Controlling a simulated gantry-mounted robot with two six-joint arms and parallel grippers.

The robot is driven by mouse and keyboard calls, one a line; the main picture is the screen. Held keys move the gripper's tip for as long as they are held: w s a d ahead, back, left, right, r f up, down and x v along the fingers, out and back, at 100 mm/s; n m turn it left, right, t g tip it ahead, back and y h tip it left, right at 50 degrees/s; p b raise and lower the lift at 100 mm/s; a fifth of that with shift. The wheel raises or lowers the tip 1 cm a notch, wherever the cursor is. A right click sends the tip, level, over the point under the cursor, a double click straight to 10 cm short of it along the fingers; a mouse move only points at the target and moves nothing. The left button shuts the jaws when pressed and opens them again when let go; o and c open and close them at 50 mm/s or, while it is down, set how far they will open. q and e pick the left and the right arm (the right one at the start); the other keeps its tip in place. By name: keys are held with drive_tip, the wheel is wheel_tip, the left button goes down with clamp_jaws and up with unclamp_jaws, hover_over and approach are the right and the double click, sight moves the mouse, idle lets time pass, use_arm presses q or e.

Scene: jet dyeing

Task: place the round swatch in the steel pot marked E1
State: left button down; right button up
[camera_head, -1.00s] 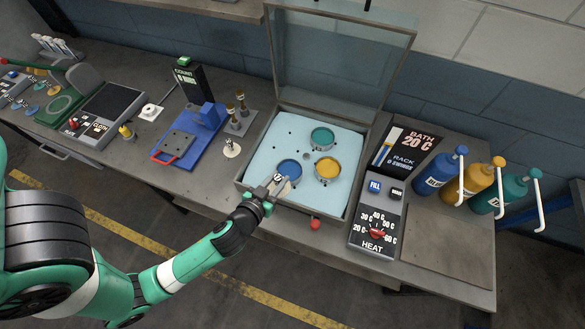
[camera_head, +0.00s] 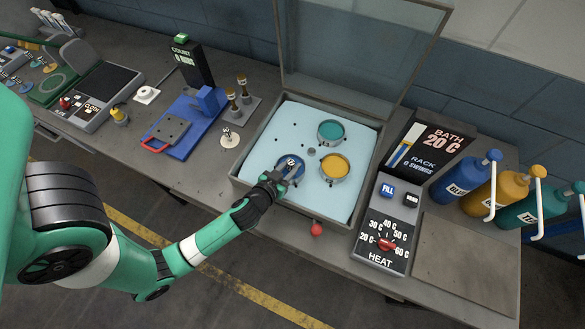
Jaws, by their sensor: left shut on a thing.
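Three round steel pots stand in the pale blue tray of the open bath: one with teal liquid (camera_head: 331,131), one with yellow liquid (camera_head: 334,167) and one with blue liquid (camera_head: 285,165). I cannot read an E1 mark on any of them. My left gripper (camera_head: 286,173) is over the near edge of the blue pot, partly hiding it. It is shut on a small pale thing (camera_head: 291,163), which seems to be the round swatch, seen against the blue liquid. Whether it touches the pot I cannot tell. My right gripper is not in view.
The bath's clear lid (camera_head: 355,50) stands open behind the pots. A red ball knob (camera_head: 316,230) sticks out at the bath's front. The heat panel (camera_head: 384,240) is to its right, with dye bottles (camera_head: 450,178) beyond. A blue stand (camera_head: 185,135) is to the left.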

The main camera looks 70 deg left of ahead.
use_arm(q)
drive_tip(key=shift+w+a+r, duration=0.1)
drive_tip(key=shift+a+r, duration=0.05)
drive_tip(key=shift+r, duration=0.1)
drive_tip(key=shift+f, duration=0.3)
drive_tip(key=c, duration=0.9)
unclamp_jaws()
drive_tip(key=shift+r, duration=0.45)
drive_tip(key=v, duration=1.1)
drive_tip(key=shift+f+b, duration=0.25)
drive_tip(key=shift+b, duration=0.05)
drive_tip(key=shift+s+d+r, duration=0.3)
drive_tip(key=shift+s+d, duration=0.05)
drive_tip(key=shift+s, duration=0.05)
